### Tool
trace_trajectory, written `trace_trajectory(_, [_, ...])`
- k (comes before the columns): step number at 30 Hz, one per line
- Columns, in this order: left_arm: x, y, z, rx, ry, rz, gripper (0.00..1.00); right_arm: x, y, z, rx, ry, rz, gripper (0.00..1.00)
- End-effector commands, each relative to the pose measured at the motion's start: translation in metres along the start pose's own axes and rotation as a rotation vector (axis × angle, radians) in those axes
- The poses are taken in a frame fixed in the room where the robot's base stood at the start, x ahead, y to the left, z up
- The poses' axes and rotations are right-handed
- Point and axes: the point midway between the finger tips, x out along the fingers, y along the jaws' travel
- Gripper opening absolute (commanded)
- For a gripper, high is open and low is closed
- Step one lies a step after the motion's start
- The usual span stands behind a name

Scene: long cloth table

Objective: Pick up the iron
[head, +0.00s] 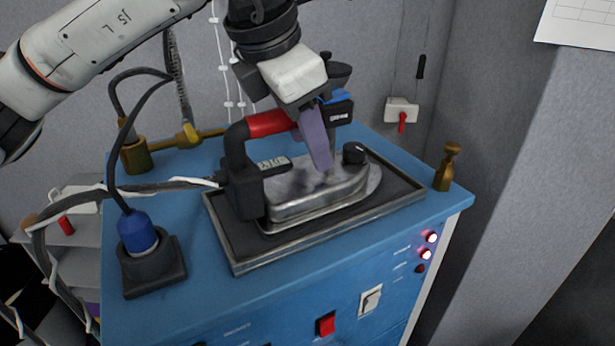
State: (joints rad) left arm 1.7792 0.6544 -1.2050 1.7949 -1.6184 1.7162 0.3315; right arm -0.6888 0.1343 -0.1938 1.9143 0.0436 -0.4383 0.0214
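The iron (310,192) has a silver body, a black rear block and a red grip (269,124) on its handle. It rests flat on a dark, metal-rimmed pad (396,202) on top of a blue cabinet. My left gripper (317,140) comes down from above at the handle, just right of the red part. One purple finger shows on the near side of the handle, pointing down towards the iron's body. My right gripper is not in view.
The blue cabinet (190,295) has switches and lit lamps on its front. A blue plug in a black socket (150,270) stands at left, with cables running to the iron. A brass fitting (447,168) stands at the right corner. A grey wall (520,150) rises at right.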

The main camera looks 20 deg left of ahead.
Motion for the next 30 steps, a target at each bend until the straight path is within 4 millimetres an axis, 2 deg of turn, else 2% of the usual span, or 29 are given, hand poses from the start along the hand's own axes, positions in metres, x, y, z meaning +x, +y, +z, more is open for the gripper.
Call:
trace_trajectory(7, [0.003, 0.000, 0.000, 0.000, -0.001, 0.001, 0.44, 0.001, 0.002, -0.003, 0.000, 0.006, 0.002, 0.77])
trace_trajectory(8, [0.003, 0.000, 0.000, 0.000, -0.001, 0.001, 0.41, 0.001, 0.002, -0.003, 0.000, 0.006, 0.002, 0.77])
trace_trajectory(15, [0.002, 0.000, 0.000, 0.000, -0.001, 0.001, 0.00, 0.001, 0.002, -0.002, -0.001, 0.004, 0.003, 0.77])
trace_trajectory(26, [-0.004, 0.002, 0.004, -0.001, -0.013, 0.005, 0.00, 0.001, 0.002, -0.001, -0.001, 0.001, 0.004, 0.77])
trace_trajectory(30, [-0.016, 0.004, 0.009, -0.002, -0.016, 0.006, 0.00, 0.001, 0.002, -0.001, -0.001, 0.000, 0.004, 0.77])
